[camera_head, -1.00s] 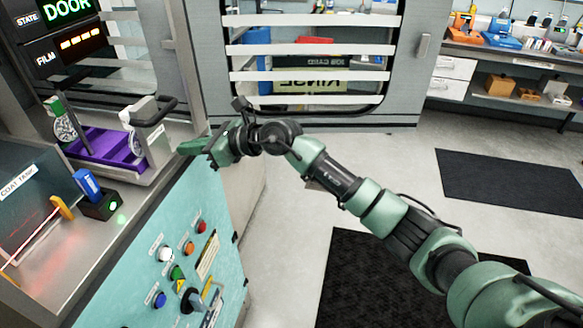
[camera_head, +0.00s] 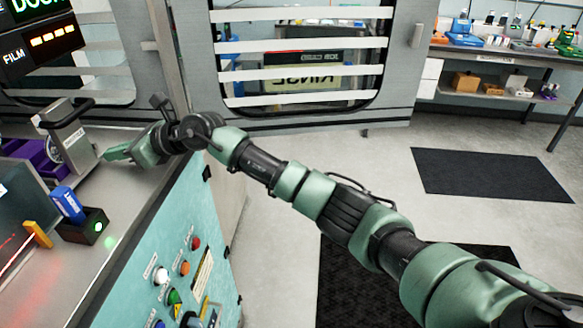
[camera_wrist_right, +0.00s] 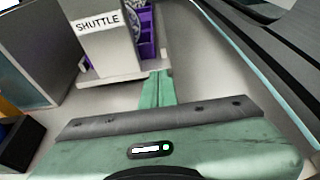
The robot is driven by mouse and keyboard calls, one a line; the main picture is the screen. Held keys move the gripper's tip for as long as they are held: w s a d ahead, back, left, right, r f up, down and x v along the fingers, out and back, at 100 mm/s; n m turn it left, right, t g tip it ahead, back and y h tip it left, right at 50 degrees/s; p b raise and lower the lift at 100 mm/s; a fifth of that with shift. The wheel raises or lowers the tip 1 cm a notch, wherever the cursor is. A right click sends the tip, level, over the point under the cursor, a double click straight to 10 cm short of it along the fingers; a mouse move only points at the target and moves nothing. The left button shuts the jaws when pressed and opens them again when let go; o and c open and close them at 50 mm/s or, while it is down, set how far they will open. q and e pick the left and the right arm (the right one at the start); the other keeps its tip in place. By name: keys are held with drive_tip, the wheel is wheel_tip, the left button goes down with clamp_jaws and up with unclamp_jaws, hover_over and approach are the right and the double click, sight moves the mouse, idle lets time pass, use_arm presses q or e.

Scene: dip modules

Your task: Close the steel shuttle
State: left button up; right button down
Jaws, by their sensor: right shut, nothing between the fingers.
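The steel shuttle (camera_head: 76,142) stands on the bench at the left of the head view, a grey upright end plate with a black handle on top. Behind it, part of its purple tray (camera_head: 27,152) shows, and the rest is cut off by the frame edge. In the right wrist view the shuttle's end plate (camera_wrist_right: 108,55) carries a SHUTTLE label. My right gripper (camera_head: 106,154) is shut and empty, its fingertips (camera_wrist_right: 160,74) at the lower right of the plate. I cannot tell whether they touch it. My left gripper is out of view.
A teal button panel (camera_head: 180,235) fronts the bench.

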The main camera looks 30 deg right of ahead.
drive_tip(key=shift+w+a+r, duration=0.1)
drive_tip(key=shift+r, duration=0.2)
drive_tip(key=shift+r, duration=0.2)
idle(0.3)
